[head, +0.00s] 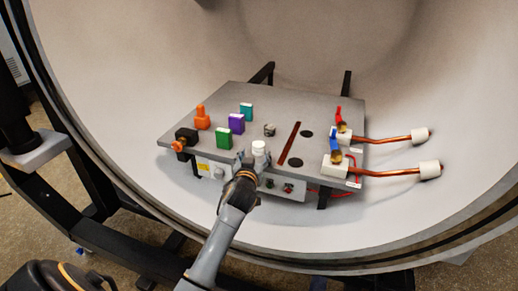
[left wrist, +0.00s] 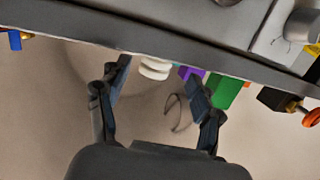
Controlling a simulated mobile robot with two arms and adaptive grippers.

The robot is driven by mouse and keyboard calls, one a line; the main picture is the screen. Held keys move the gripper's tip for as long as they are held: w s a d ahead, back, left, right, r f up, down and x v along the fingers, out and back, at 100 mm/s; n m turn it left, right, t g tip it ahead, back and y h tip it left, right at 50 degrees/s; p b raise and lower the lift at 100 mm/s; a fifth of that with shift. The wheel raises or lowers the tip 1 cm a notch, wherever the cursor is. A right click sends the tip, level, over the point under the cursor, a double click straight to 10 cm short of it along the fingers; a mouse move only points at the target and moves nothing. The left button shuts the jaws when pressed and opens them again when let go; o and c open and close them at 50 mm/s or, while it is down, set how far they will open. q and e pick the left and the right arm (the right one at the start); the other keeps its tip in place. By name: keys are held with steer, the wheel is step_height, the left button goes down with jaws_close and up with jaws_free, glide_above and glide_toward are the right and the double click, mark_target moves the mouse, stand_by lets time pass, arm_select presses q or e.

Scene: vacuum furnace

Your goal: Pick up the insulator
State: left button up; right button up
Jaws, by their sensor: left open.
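The insulator, a small white ribbed cylinder (head: 259,148), stands upright at the front edge of the grey table. In the left wrist view the white ribbed insulator (left wrist: 155,69) shows between and just beyond the fingertips. My left gripper (head: 250,160) is at the table's front edge, close to the insulator; its arm hides part of the front panel. In the left wrist view my left gripper (left wrist: 158,74) is open, with nothing clasped. Whether a finger touches the insulator I cannot tell. My right gripper is not in view.
The grey table (head: 225,97) stands inside a round pale chamber. Green (head: 223,138), purple (head: 237,123) and teal (head: 246,111) blocks and an orange piece (head: 202,118) stand left of the insulator. Copper rods with white ends (head: 430,170) stick out at the right.

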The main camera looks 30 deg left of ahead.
mark_target(258, 150)
arm_select(q)
steer(key=shift+d+x, duration=0.2)
steer(key=shift+x, duration=2.45)
steer(key=shift+w+r, duration=0.15)
steer(key=shift+r, duration=0.05)
steer(key=shift+c, duration=0.2)
steer(key=c, duration=1.3)
steer(key=shift+r, duration=0.1)
